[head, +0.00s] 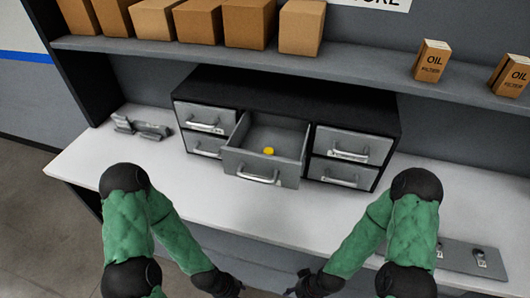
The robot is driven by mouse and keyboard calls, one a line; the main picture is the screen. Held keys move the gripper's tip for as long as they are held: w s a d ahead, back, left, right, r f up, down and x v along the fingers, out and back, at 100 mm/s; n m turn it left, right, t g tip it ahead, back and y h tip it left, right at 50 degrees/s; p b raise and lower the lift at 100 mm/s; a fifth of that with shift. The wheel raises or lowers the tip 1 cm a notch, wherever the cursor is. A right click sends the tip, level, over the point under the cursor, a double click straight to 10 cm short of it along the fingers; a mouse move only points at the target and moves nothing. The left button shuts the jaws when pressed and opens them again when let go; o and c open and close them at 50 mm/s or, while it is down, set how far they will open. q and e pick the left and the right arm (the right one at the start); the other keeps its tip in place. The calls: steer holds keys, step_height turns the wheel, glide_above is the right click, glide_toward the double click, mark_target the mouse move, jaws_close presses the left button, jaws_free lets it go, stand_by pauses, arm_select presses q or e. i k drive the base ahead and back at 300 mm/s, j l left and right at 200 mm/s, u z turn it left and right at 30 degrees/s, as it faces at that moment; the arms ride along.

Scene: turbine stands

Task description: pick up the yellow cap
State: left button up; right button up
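The small yellow cap (268,151) sits inside the open middle drawer (262,168) of a dark drawer cabinet (290,97) on the white counter. The drawer is pulled out towards me, and the cap is the only thing I see in it. My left gripper (228,291) and my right gripper (300,294) are low at the bottom edge of the head view, in front of the counter and well short of the drawer. Both are dark and cut off by the picture's edge, so their fingers are not clear.
The other cabinet drawers are shut. Grey metal parts (140,128) lie left of the cabinet. A grey plate with small fittings (470,259) lies at the right. A shelf (340,66) above holds several cardboard boxes and two oil filter boxes (432,60). The counter before the drawer is clear.

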mark_target(268, 150)
steer(key=l+z, duration=0.15)
steer(key=z, duration=0.2)
steer(key=k+l+z, duration=0.1)
steer(key=z, duration=0.25)
steer(key=l+z, duration=0.35)
steer(key=k+j, duration=0.05)
steer(key=j, duration=0.05)
